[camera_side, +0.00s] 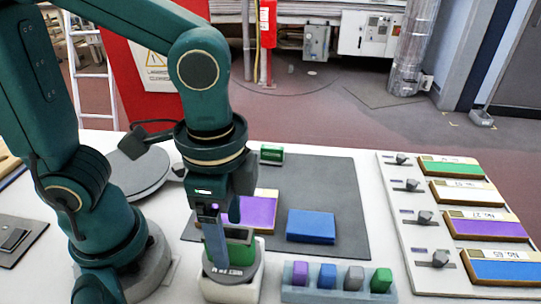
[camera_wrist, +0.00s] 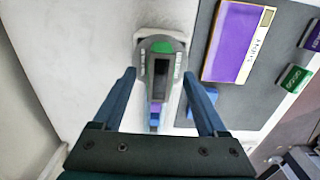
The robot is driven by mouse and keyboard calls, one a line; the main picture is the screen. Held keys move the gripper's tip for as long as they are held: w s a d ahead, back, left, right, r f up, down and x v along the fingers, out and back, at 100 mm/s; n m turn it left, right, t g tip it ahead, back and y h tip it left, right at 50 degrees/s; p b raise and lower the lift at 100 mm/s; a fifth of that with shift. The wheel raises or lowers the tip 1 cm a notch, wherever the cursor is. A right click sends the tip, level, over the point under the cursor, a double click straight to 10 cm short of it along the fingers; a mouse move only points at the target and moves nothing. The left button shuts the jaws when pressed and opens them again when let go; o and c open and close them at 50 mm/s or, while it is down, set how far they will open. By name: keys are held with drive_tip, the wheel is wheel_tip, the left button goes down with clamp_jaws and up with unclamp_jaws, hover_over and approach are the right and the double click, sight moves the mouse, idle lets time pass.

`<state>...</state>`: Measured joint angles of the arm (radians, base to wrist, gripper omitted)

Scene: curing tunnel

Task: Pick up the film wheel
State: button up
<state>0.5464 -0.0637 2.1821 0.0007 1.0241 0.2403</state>
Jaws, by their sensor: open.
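I cannot tell for sure which thing is the film wheel. A grey device with a green top and a dark slot (camera_wrist: 161,68) sits in a white holder in the wrist view. In the side view it shows as a green and dark grey body (camera_side: 239,257) in the white holder (camera_side: 232,290), partly hidden by my gripper. My gripper (camera_wrist: 159,76) is open and empty, with one finger on each side of the device. It also shows in the side view (camera_side: 225,232), low at the device. A small green thing with pale ends (camera_side: 271,154) lies on the dark mat.
The dark mat (camera_side: 330,185) holds a purple panel (camera_side: 262,212) and a blue block (camera_side: 310,226). A tray (camera_side: 338,295) with purple, blue, grey and green blocks stands close right of the holder. A board (camera_side: 395,205) with coloured panels and dark knobs lies at far right.

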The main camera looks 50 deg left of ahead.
drive_tip(key=shift+f, duration=1.4)
drive_tip(key=shift+c, duration=0.3)
clamp_jaws()
drive_tip(key=shift+r, duration=0.15)
wheel_tip(320, 180, up, 18)
idle(0.6)
